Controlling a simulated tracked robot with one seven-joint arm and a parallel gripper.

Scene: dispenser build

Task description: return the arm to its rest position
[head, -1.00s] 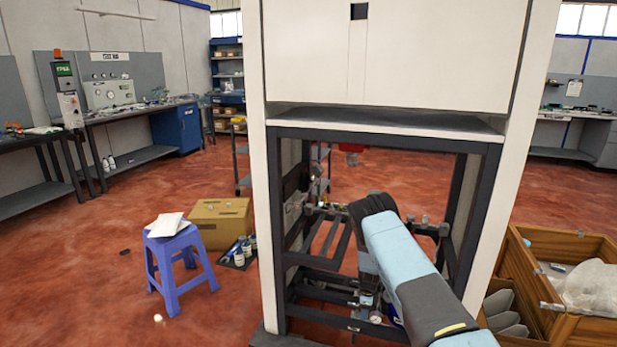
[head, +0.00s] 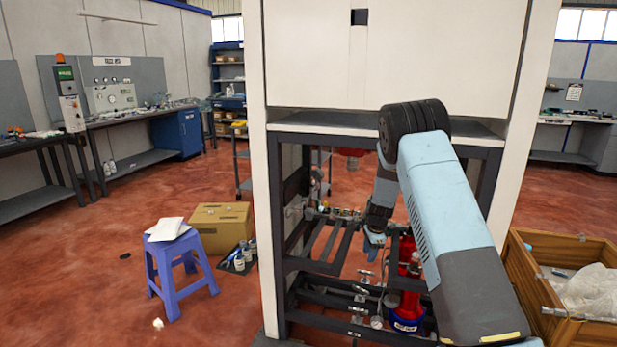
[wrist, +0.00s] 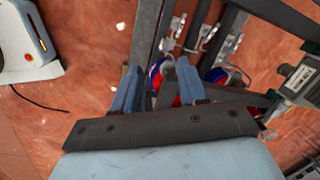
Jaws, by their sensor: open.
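My arm rises from the lower right in the head view, bends at a dark elbow in front of the dispenser frame (head: 276,210), and hangs down. My gripper (head: 374,243) points down within the frame opening, left of the red bottles. In the wrist view my gripper (wrist: 160,88) has its two blue fingers apart with nothing between them that I can tell is held. A red and blue bottle (head: 407,315) stands low in the frame; red and blue parts also show beyond the fingers in the wrist view.
Dark frame bars and small fittings surround the gripper closely. A purple stool (head: 178,260) and a cardboard box (head: 222,225) stand to the left. A wooden crate (head: 545,285) with a plastic bag stands to the right. Open red floor lies at the left.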

